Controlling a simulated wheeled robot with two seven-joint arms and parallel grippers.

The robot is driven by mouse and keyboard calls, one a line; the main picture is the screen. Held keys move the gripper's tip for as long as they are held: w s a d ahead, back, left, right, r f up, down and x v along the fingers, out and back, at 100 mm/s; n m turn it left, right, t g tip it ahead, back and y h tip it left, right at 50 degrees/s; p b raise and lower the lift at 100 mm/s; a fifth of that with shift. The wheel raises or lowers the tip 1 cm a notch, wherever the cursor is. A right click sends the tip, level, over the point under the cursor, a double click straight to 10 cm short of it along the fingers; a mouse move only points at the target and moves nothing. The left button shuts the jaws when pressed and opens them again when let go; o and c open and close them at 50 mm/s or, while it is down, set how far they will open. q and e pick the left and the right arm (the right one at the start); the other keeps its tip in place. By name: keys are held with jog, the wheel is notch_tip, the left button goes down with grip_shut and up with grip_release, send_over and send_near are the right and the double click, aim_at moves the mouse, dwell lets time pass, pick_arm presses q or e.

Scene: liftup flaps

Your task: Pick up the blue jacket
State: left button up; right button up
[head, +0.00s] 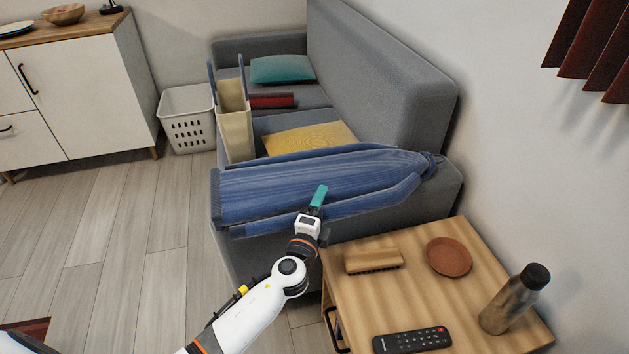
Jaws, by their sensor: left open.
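The blue jacket (300,181) lies draped along the near armrest of the grey sofa, its collar end at the right and a sleeve along its near side. My left gripper (319,196) reaches in from below, with its teal finger over the jacket's near sleeve around the middle. It is open and holds nothing that I can see. I cannot tell whether the finger touches the cloth. My right gripper is out of view.
A wooden side table (400,300) stands close at right, with a brush (373,261), brown saucer (449,256), bottle (514,300) and remote (411,340). A beige bag (235,120) stands on the sofa (385,75). Floor at left is clear up to a white basket (187,120).

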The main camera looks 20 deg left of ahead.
pick_arm(q)
jog(key=c, duration=1.5)
jog(key=shift+o, duration=0.2)
jog(key=shift+r, duration=0.1)
jog(key=shift+r, duration=0.15)
